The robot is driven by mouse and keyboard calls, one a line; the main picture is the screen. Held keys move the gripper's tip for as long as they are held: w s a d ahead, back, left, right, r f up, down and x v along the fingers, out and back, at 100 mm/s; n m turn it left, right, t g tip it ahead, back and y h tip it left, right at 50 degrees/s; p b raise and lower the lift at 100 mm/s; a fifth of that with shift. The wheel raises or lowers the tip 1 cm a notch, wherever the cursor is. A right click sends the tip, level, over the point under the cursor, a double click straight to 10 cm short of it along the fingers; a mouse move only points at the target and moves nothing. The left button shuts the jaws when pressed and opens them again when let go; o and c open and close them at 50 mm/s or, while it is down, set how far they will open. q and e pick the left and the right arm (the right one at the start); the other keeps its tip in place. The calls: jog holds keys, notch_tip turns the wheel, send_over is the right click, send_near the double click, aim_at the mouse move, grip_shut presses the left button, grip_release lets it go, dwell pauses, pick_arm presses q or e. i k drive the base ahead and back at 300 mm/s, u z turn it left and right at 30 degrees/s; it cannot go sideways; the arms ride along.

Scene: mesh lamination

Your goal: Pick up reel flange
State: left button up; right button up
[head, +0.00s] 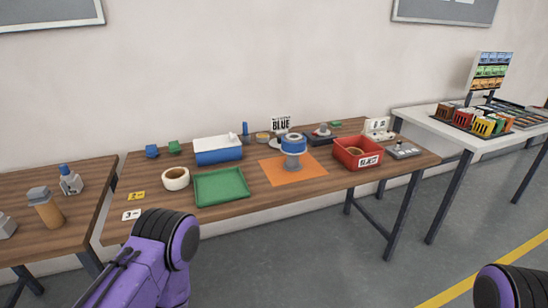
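I cannot tell for certain which part is the reel flange. A small tan disc (263,137) lies behind the reel to the left. Only purple and black parts of my two arms show, at the bottom left and the bottom right corner. Neither gripper's fingers are in view. Both arms are in front of the table, away from the reel.
A red bin (375,148) stands right.

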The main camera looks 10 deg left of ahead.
aim_at(276, 143)
jog(key=u, duration=0.1)
jog(key=k, duration=0.4)
jog(key=z, duration=0.8)
jog(key=i, duration=1.3)
jog(key=u, duration=0.75)
